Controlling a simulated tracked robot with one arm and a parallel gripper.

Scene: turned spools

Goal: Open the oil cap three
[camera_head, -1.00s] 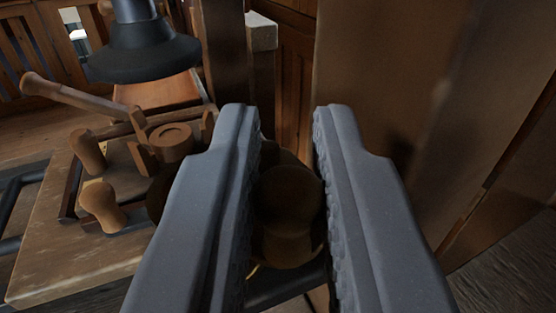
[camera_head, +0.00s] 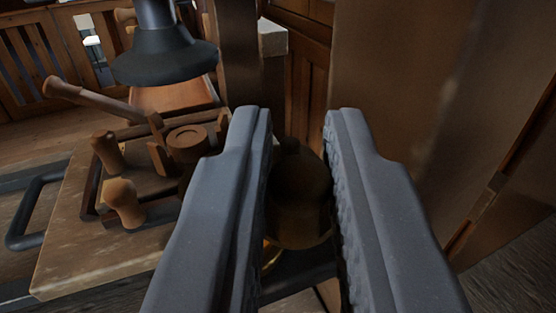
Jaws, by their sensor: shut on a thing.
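My gripper (camera_head: 297,115) reaches forward with two grey ribbed fingers on either side of a dark brown rounded cap (camera_head: 300,205). It is shut on this cap, which has a small knob at its top and lies in shadow. A thin brass-coloured edge (camera_head: 271,256) shows just below the cap at the left finger. The fingers hide the cap's sides. I cannot read any number on it, so I cannot tell from a mark whether it is cap three.
A wooden board (camera_head: 105,245) at left bears a tray with turned knobs (camera_head: 122,203), a round lidded piece (camera_head: 187,142) and a long handle (camera_head: 90,98). A dark lamp shade (camera_head: 163,62) hangs above. A large brown panel (camera_head: 410,110) stands close at right.

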